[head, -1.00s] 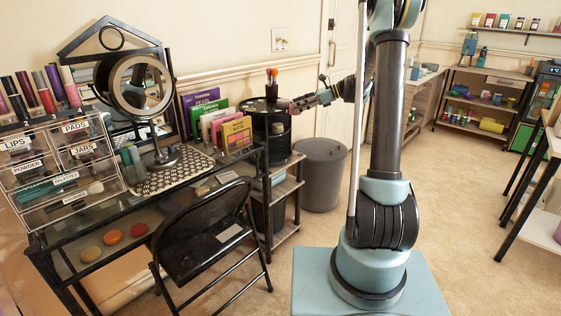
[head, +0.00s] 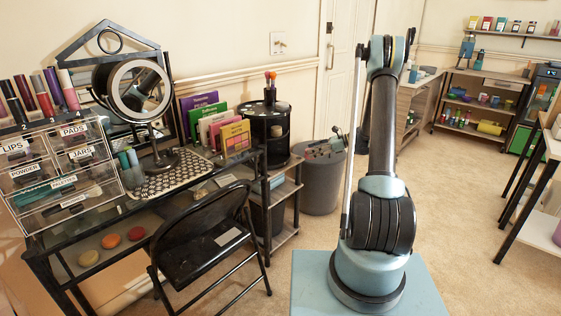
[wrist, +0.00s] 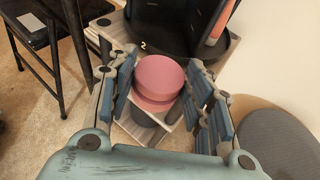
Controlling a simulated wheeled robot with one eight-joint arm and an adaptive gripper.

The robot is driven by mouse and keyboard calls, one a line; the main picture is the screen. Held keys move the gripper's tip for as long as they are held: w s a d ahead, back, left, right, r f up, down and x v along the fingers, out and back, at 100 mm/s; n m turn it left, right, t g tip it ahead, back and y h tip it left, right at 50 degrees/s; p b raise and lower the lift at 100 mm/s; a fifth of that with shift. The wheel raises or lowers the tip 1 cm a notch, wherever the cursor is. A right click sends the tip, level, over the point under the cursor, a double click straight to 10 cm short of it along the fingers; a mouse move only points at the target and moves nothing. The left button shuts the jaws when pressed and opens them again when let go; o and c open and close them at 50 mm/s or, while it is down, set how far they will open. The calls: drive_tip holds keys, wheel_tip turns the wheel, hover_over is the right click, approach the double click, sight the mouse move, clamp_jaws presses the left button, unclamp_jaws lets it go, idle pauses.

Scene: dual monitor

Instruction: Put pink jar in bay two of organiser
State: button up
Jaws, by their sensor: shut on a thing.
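The pink jar (wrist: 160,76), a short round pot, is between the fingers of my gripper (wrist: 162,84) in the wrist view. My gripper is shut on it. The black organiser (head: 266,133) stands on a side stand, with brushes on top. In the wrist view its round base (wrist: 208,50) is just beyond the jar, with a white "2" near its left edge. An orange item stands in its right part.
A grey bin (head: 320,186) stands close to the right of the stand (head: 286,188). A black folding chair (head: 205,235) is in front of the desk. A clear drawer unit (head: 62,170), round mirror (head: 136,90) and upright books (head: 215,120) occupy the desk.

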drive_tip(key=a, duration=0.5)
drive_tip(key=w+a, duration=0.1)
drive_tip(key=a, duration=1)
drive_tip(key=shift+w+a, duration=0.25)
drive_tip(key=shift+w, duration=0.05)
drive_tip(key=shift+a+f, duration=0.1)
drive_tip(key=shift+a, duration=0.25)
drive_tip(key=shift+d+f, duration=0.1)
drive_tip(key=shift+f, duration=1.5)
drive_tip(key=o, duration=1.1)
drive_tip(key=shift+f, duration=0.1)
